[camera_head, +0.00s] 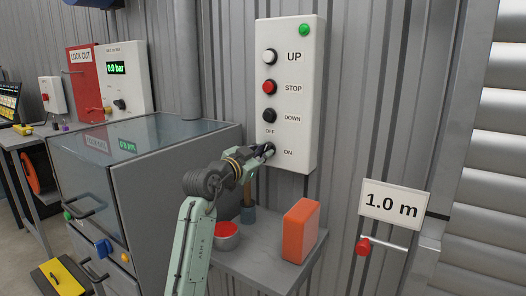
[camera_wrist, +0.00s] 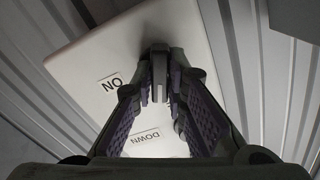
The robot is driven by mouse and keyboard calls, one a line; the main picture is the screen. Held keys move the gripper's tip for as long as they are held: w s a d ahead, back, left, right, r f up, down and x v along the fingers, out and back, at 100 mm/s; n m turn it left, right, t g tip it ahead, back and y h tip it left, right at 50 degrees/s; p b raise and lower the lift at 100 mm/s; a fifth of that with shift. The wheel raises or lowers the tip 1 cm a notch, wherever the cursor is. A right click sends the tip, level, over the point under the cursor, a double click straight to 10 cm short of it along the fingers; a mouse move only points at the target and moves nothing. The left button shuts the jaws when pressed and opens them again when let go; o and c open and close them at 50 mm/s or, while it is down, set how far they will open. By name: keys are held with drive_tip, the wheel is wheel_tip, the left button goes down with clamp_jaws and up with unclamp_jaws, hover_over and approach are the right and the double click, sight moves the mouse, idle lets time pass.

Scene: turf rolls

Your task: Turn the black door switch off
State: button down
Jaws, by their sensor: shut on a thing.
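The white control panel (camera_head: 308,70) hangs on the grey corrugated wall. Its black door switch (camera_head: 269,148) is the lowest control, between the OFF and ON labels. My gripper (camera_head: 262,151) is at the switch from the lower left and partly covers it. In the wrist view my gripper (camera_wrist: 160,97) has its purple-padded fingers either side of the dark switch (camera_wrist: 158,62), shut on it. The ON label (camera_wrist: 112,84) and the DOWN label (camera_wrist: 143,137) show beside the fingers. Which label the switch points to is hard to tell.
Above the switch are the black DOWN button (camera_head: 269,115), red STOP button (camera_head: 269,87) and white UP button (camera_head: 269,57). Below, a shelf (camera_head: 270,258) holds an orange block (camera_head: 300,231) and a red-topped tin (camera_head: 227,236). A grey cabinet (camera_head: 165,180) stands left.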

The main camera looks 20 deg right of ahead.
drive_tip(key=n+p, duration=0.1)
drive_tip(key=n, duration=0.3)
drive_tip(key=shift+n, duration=0.3)
idle(0.4)
drive_tip(key=c, duration=1.6)
unclamp_jaws()
drive_tip(key=v, duration=1.2)
